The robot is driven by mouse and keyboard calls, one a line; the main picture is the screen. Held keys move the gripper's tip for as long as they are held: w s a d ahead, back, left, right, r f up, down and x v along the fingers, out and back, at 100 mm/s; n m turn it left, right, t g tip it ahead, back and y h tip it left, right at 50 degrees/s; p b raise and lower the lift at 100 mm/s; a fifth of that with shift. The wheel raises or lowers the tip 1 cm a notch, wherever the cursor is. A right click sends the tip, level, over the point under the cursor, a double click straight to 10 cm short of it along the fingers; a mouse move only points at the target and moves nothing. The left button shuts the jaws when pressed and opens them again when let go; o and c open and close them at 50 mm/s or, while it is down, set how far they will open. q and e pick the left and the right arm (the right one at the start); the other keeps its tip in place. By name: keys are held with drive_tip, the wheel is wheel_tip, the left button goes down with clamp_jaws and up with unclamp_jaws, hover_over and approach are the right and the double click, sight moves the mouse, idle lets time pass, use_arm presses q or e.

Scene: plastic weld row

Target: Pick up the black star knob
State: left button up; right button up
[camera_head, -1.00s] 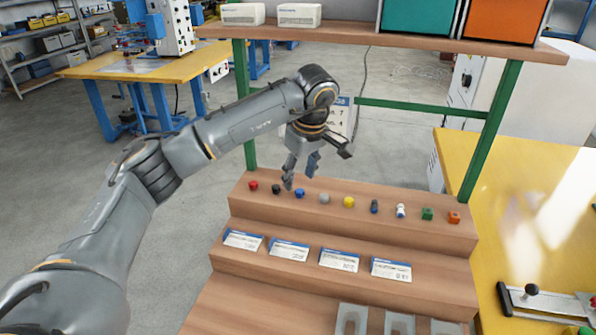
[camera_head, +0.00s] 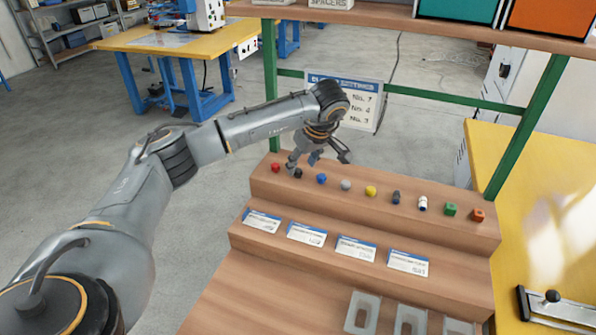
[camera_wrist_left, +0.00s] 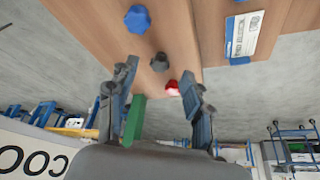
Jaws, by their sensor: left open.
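The black star knob (camera_head: 298,173) sits on the top step of the wooden rack, between a red knob (camera_head: 275,167) and a blue knob (camera_head: 321,179). My left gripper (camera_head: 301,162) is open and empty, close above and behind the black knob. In the left wrist view the black knob (camera_wrist_left: 160,62) shows dark grey just past the gap between the open fingers (camera_wrist_left: 161,76). The red knob (camera_wrist_left: 173,88) is near one fingertip there, and the blue knob (camera_wrist_left: 137,18) is farther off. I cannot tell whether a finger touches any knob. My right gripper is not in view.
More small parts stand along the same step, including a grey one (camera_head: 346,185) and a yellow one (camera_head: 370,191). Label cards (camera_head: 306,234) lie on the step below. A green post (camera_head: 270,95) rises behind the rack's left end.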

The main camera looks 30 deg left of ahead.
sight(299, 171)
use_arm(q)
drive_tip(key=shift+x, duration=1.5)
drive_tip(key=c, duration=0.9)
drive_tip(key=shift+r, duration=0.1)
